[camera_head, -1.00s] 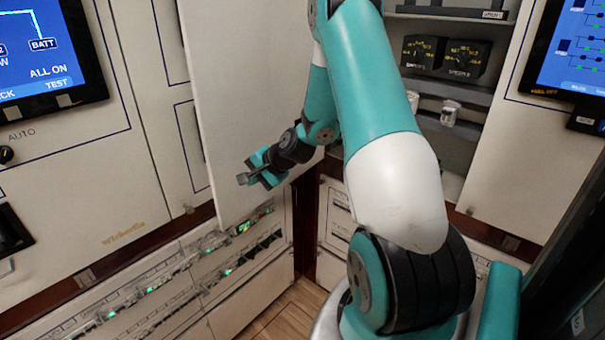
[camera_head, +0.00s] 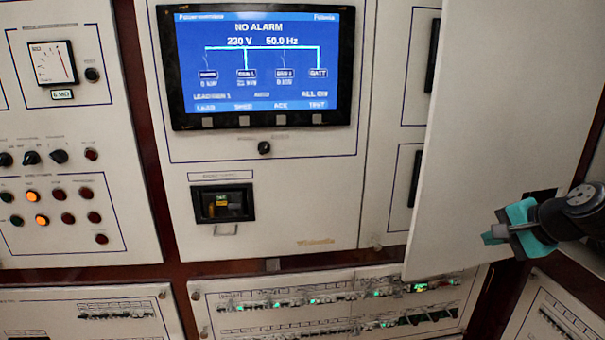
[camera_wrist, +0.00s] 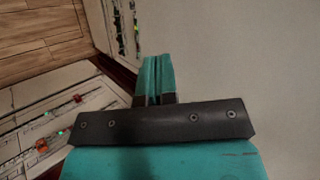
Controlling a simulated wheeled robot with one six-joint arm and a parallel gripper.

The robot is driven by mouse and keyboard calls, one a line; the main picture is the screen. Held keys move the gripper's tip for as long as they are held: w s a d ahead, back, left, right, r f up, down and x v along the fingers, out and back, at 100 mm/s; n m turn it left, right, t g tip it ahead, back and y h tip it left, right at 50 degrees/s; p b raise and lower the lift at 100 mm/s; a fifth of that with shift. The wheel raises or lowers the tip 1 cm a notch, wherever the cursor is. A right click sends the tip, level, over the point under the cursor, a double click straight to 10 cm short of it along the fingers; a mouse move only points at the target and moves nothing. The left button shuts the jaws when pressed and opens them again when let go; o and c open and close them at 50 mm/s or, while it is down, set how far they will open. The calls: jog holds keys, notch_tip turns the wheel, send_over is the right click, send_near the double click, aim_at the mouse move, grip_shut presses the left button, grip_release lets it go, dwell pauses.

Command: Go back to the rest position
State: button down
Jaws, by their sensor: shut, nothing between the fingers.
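My gripper (camera_head: 497,233) is at the right of the head view, in front of a large pale open panel door (camera_head: 495,130). Its teal fingers are shut with nothing between them. In the wrist view the gripper (camera_wrist: 153,75) shows its two fingers together, pointing away past the pale door surface (camera_wrist: 250,60). Most of my arm lies outside the head view at the right.
A display screen (camera_head: 262,65) reading NO ALARM is on the wall panel. Breaker rows (camera_head: 330,305) with green lights run along the lower panel. A knob panel (camera_head: 60,185) is at the left. Wooden floor (camera_wrist: 35,35) shows in the wrist view.

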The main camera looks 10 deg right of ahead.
jog(key=s+a+r+n+g+y+b, duration=0.15)
jog(key=a+n, duration=0.35)
jog(key=a, duration=0.5)
jog(key=s+a+r+n+g+y, duration=0.1)
jog(key=s+a+n+g+y, duration=0.15)
jog(key=a+n, duration=0.6)
jog(key=s+a+n+g+h+b, duration=0.2)
jog(key=s+a+n+g, duration=0.3)
jog(key=s+a+n, duration=0.4)
jog(key=s+a, duration=0.4)
jog(key=s, duration=0.2)
jog(key=shift+a+r, duration=0.3)
jog(key=shift+a, duration=0.1)
